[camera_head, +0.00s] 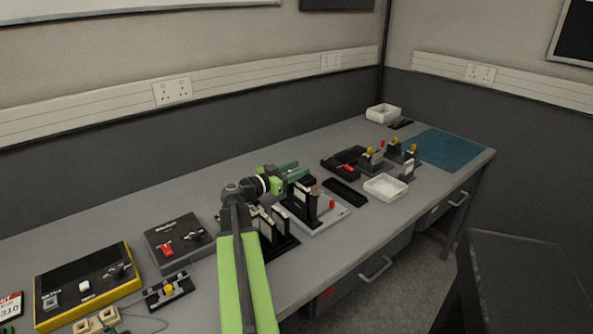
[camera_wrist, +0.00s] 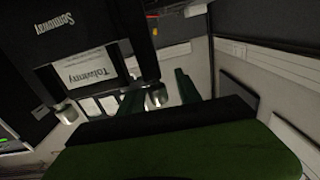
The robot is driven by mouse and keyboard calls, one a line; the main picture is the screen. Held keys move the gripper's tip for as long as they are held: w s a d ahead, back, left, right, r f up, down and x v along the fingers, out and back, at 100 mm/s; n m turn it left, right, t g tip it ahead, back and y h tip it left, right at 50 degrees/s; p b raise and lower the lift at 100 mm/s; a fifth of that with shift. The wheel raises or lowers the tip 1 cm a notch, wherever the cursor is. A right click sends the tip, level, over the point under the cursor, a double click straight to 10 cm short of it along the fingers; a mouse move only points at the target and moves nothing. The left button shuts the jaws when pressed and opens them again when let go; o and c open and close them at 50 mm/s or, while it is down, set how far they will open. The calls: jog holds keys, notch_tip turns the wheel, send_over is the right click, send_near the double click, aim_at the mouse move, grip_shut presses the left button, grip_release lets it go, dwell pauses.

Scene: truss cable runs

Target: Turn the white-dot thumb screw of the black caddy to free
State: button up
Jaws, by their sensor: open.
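A black upright caddy (camera_head: 303,196) stands on a light grey base plate near the middle of the bench, just below my gripper (camera_head: 293,170). In the wrist view black blocks fill the upper left, one with a white label (camera_wrist: 84,68). A silver round screw head (camera_wrist: 157,96) lies between my two green fingers (camera_wrist: 158,88) in the picture; contact cannot be told. A second silver screw head (camera_wrist: 66,112) is further left. No white dot is clear on either. My gripper is open, with nothing visible held.
A red knob (camera_head: 332,204) rises from the base plate. Black racks with white cards (camera_head: 270,226) stand close below my arm. A white tray (camera_head: 385,187), a black strip (camera_head: 345,193) and yellow-topped fixtures (camera_head: 371,158) are to the right. A blue mat (camera_head: 445,150) is clear.

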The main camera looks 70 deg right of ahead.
jog(key=shift+c, duration=0.3)
grip_shut()
jog(key=shift+s+a+m+g+y, duration=0.2)
jog(key=shift+a+m+g+y, duration=0.1)
jog(key=shift+m+g+y, duration=1.4)
jog(key=shift+s+a+m+g+y, duration=0.15)
jog(key=shift+a+m+g+y, duration=0.15)
jog(key=shift+m+g+y, duration=1.35)
jog(key=shift+s+a+m+g+y, duration=0.25)
jog(key=shift+m+g+y, duration=0.4)
jog(key=shift+m+y, duration=1.15)
jog(key=shift+a+n+y, duration=0.1)
jog(key=shift+n+y, duration=0.35)
jog(key=shift+y, duration=0.1)
jog(key=shift+o, duration=0.3)
grip_release()
